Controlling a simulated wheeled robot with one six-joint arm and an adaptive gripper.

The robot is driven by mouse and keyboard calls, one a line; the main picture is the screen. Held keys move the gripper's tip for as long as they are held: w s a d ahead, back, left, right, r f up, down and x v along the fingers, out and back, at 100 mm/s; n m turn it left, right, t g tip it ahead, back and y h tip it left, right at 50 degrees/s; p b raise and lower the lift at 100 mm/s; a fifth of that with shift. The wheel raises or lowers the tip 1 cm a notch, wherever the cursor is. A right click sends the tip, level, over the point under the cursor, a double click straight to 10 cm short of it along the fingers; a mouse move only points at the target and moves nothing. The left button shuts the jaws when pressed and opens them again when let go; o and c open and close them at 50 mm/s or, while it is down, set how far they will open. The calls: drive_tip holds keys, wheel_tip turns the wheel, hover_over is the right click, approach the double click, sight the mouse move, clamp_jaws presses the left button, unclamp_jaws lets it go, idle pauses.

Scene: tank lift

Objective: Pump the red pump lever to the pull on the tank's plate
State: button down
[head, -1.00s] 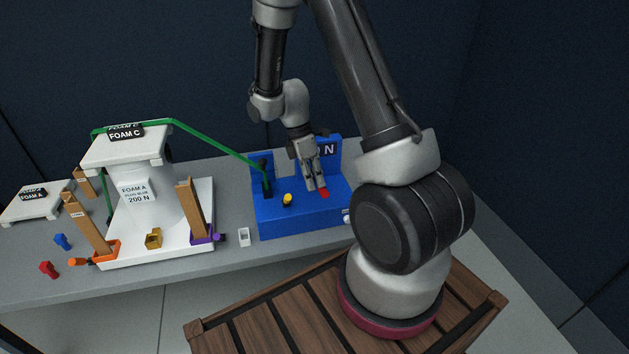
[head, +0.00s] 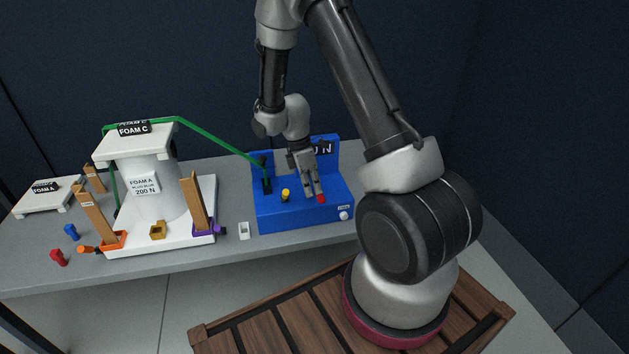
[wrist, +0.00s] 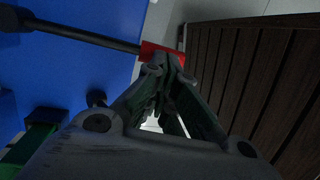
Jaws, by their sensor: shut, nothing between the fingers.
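The red pump lever tip (head: 321,198) is at the front of the blue pump box (head: 290,215). My gripper (head: 315,193) is shut and empty, with its fingertips right at the red tip. In the wrist view the red grip (wrist: 154,49) sits on a black rod (wrist: 85,35) above the blue surface, and my shut fingertips (wrist: 167,62) overlap its edge; contact is not certain. The white tank (head: 155,195) carries a plate (head: 145,187) reading "FOAM A" and "200 N". A sign on the box's back panel is partly hidden by my arm, leaving "N" readable.
A green hose (head: 215,138) runs from the tank to the pump box. Loose red (head: 59,257) and blue pieces lie left.

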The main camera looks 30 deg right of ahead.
drive_tip(key=x, duration=0.3)
drive_tip(key=shift+a+f, duration=0.25)
drive_tip(key=shift+a, duration=0.05)
drive_tip(key=shift+s, duration=0.1)
drive_tip(key=s+a+v, duration=0.1)
drive_tip(key=s+v, duration=0.2)
drive_tip(key=v, duration=1.1)
drive_tip(key=shift+s+r, duration=0.2)
drive_tip(key=shift+r, duration=0.05)
idle(1.7)
